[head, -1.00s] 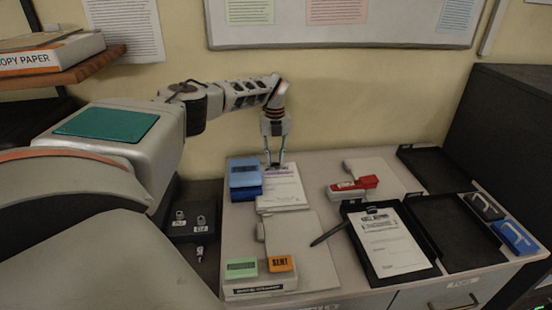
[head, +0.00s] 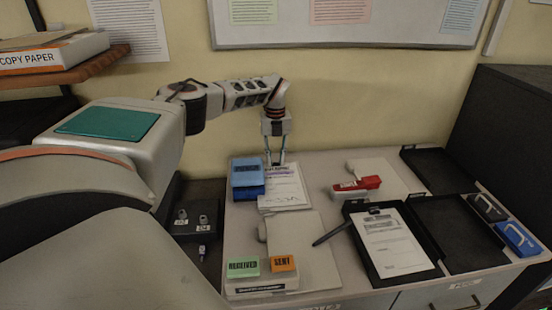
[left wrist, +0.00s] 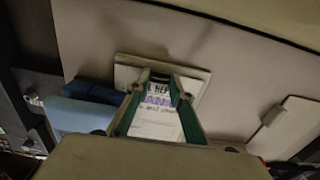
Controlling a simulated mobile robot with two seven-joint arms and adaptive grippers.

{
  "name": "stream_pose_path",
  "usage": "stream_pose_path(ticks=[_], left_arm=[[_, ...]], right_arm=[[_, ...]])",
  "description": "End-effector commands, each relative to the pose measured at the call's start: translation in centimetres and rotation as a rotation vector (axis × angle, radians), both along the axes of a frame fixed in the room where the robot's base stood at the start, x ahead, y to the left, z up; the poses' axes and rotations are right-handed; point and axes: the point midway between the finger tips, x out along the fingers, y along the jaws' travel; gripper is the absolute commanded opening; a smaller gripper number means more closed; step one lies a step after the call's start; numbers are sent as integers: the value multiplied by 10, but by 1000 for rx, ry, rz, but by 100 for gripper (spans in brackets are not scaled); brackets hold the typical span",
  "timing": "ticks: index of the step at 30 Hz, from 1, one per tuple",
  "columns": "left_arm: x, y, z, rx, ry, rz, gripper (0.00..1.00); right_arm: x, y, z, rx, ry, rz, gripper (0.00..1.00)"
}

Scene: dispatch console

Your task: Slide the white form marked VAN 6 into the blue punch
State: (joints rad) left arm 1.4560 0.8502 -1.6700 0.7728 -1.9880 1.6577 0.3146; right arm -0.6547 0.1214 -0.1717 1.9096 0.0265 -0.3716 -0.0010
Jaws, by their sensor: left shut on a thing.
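The white form (head: 285,192) lies at the back left of the desk, just right of the blue punch (head: 247,180). My left gripper (head: 276,163) points down at the form's far end and is shut on it. In the left wrist view the form (left wrist: 158,124) shows between the fingers (left wrist: 160,78), with a purple line that reads partly as VAN; the number is not legible. The blue punch (left wrist: 80,112) is beside it at the left there. The form's edge looks close to the punch; I cannot tell whether it is in the slot. My right gripper is not in view.
A red stapler (head: 360,184), a black clipboard (head: 358,240) with a paper, a pen (head: 331,233) and black trays (head: 455,235) are to the right. A pale folder (head: 302,250) lies between.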

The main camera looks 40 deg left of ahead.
Motion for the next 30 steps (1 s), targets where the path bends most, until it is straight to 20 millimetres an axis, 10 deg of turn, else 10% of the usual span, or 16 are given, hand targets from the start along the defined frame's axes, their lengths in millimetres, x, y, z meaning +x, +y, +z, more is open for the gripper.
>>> stream_pose_path(ticks=[12,13,15,30], left_arm=[[-4,7,-1,5,2,9,3],[-4,7,-1,5,2,9,29],[-4,7,-2,5,2,10,41],[-3,7,-1,5,1,10,60]], right_arm=[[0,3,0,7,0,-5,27],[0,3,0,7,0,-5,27],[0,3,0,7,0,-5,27],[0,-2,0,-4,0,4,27]])
